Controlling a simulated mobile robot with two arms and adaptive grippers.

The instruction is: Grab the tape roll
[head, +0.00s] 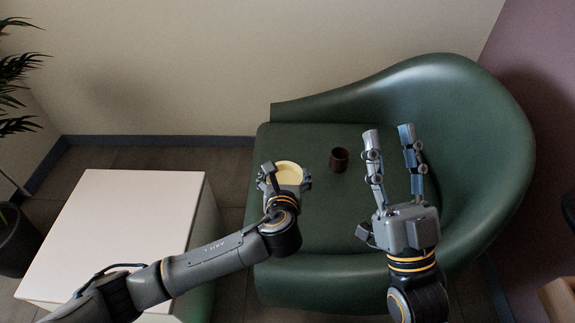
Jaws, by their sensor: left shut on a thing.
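A pale yellow round thing, which looks like the tape roll (290,168), is at the front left part of the green chair's seat. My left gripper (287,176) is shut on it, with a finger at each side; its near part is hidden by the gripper. I cannot tell whether it touches the seat or is held just above it. My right gripper (389,133) is open and empty, its two long fingers apart and pointing away over the right part of the seat.
A dark red-brown cup (339,160) stands on the seat of the green armchair (305,136), between my two grippers. The chair's curved back rises behind and to the right. A white-topped table (128,215) is at the left, below my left arm.

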